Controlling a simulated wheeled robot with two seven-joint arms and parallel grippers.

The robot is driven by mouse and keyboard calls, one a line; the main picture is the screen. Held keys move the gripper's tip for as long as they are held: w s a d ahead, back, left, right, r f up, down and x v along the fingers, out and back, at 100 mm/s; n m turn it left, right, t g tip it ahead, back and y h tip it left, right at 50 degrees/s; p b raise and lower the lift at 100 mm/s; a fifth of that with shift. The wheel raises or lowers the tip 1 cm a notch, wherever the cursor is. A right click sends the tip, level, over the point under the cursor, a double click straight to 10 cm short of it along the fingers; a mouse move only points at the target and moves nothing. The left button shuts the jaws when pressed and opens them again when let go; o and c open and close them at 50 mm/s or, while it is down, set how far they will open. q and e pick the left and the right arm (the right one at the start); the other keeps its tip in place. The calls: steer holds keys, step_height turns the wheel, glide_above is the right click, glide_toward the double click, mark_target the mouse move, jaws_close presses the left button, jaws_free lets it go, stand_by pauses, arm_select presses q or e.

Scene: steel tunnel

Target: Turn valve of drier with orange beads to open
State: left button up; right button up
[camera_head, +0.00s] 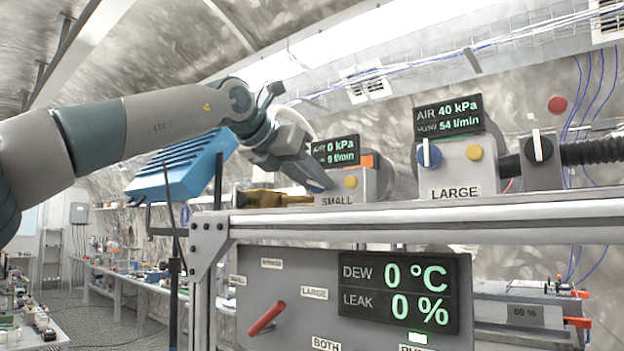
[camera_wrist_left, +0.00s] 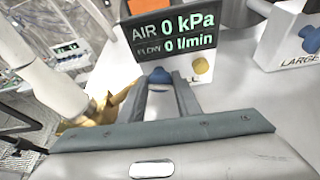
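The drier labelled SMALL (camera_head: 367,184) stands on the shelf, and an orange patch (camera_head: 367,160) shows behind its display (camera_head: 335,150), which reads 0 kPa and 0 l/min. In the left wrist view the same display (camera_wrist_left: 173,35) is large, with a blue valve knob (camera_wrist_left: 158,76) below it. My left gripper (camera_wrist_left: 160,84) reaches to this knob. Its two fingers are apart, one on each side of the knob; I cannot tell whether they touch it. In the head view my left gripper (camera_head: 322,186) hides the knob. My right gripper is in neither view.
The LARGE drier (camera_head: 468,172) stands to the right, its display reading 40 kPa. A brass fitting (camera_head: 272,197) lies left of the SMALL box. A panel (camera_head: 290,300) with a red lever (camera_head: 267,318) hangs below the shelf edge (camera_head: 430,215). A blue ribbed object (camera_head: 180,170) stands left.

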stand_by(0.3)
arm_select(q)
steer(key=shift+w+a+n+g+h+b, duration=0.15)
steer(key=shift+n+g+h+b, duration=0.3)
steer(key=shift+n+h, duration=0.6)
steer(key=shift+a+n+g+h, duration=0.15)
steer(key=shift+n+g+h, duration=0.3)
steer(key=shift+n, duration=0.9)
steer(key=o, duration=1.1)
steer(key=shift+c, duration=0.2)
